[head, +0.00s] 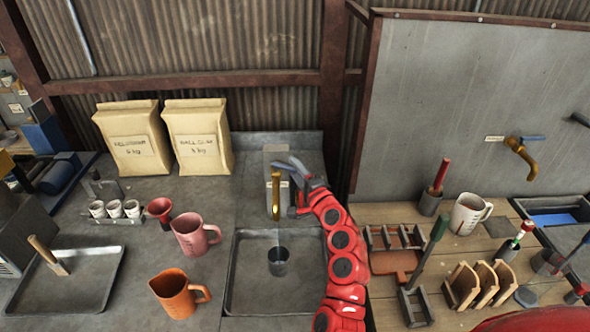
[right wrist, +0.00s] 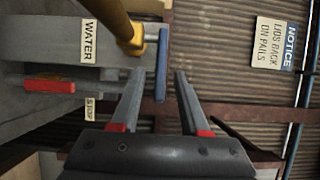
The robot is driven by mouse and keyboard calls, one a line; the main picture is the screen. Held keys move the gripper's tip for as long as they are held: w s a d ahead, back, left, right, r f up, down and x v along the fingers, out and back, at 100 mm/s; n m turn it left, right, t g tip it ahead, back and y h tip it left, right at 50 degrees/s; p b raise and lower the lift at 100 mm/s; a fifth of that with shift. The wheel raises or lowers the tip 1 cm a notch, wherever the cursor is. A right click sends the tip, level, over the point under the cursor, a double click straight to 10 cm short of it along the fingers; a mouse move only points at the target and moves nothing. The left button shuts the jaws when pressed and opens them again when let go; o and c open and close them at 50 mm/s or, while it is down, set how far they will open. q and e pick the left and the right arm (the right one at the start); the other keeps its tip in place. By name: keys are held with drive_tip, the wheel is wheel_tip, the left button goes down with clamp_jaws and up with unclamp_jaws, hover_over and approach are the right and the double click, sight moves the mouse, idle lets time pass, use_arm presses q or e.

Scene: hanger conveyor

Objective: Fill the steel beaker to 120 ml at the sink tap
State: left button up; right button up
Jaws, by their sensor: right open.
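The dark steel beaker (head: 278,262) stands upright in the sink basin (head: 240,290), below the brass tap (head: 276,195). I cannot read its fill level, and I cannot tell whether water is running. My right gripper (head: 293,170) is at the tap's upper end. In the right wrist view its two fingers are apart, with the blue tap lever (right wrist: 161,65) showing between them, nearer the left finger. Contact cannot be told. The brass tap (right wrist: 112,20) also shows there beside a WATER label (right wrist: 89,40). My left gripper is out of view.
A pink jug (head: 195,235) and an orange jug (head: 178,293) stand left of the sink. Two paper sacks (head: 198,138) stand behind. A second brass tap (head: 520,155) is on the right panel. A wooden bench with racks and a white jug (head: 468,213) lies right of my arm.

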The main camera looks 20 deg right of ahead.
drive_tip(key=s+d+b, duration=0.2)
drive_tip(key=s, duration=1.4)
drive_tip(key=shift+s+d, duration=0.3)
drive_tip(key=shift+s, duration=0.05)
idle(6.0)
